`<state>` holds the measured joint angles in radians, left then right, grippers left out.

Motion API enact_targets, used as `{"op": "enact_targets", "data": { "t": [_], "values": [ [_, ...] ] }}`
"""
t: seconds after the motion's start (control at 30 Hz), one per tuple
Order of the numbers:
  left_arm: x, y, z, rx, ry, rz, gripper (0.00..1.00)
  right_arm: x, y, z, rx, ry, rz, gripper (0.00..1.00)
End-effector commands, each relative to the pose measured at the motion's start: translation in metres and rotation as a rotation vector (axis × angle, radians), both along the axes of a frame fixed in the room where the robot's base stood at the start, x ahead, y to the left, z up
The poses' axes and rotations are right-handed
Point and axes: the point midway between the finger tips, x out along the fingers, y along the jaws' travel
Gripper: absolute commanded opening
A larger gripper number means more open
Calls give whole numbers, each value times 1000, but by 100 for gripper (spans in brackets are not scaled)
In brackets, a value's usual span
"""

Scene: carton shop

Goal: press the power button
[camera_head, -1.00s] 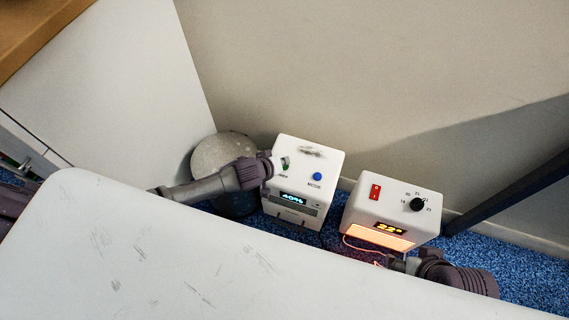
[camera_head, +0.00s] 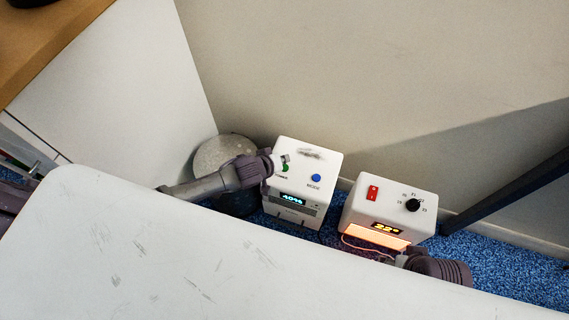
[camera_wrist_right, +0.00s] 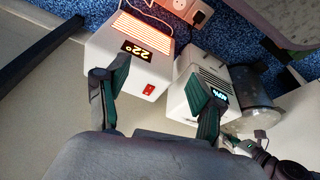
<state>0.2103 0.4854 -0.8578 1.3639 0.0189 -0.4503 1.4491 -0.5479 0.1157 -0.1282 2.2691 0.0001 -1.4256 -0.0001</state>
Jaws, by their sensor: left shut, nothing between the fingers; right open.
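A white box with a lit blue display (camera_head: 291,197) stands on the carpet. Its top has a green button (camera_head: 285,168) at the left and a blue button (camera_head: 316,178) labelled MODE. My left gripper (camera_head: 281,160) is shut and empty, its tips at the green button and partly hiding it. I cannot tell whether they touch it. A white heater (camera_head: 393,212) to the right has a red switch (camera_head: 373,193), a black knob and a lit display.
A white tabletop (camera_head: 150,250) fills the foreground and hides part of my arms. A round grey object (camera_head: 222,155) stands behind my left arm. A white panel, a wall and a dark slanted leg (camera_head: 510,192) bound the area. Blue carpet (camera_head: 500,262) is clear at the right.

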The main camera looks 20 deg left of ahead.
Motion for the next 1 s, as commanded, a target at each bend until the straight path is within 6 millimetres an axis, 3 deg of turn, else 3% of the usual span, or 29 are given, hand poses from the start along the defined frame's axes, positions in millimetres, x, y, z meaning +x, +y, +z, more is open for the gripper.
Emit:
{"op": "enact_targets", "data": {
  "t": [0.07,1.0],
  "values": [
    [0,0,9,0,0,0,0,1,1,-5,-1,8,1,67],
    [0,0,33,1,-1,0,0,-6,2,-101,-3,58,10,67]
  ]
}}
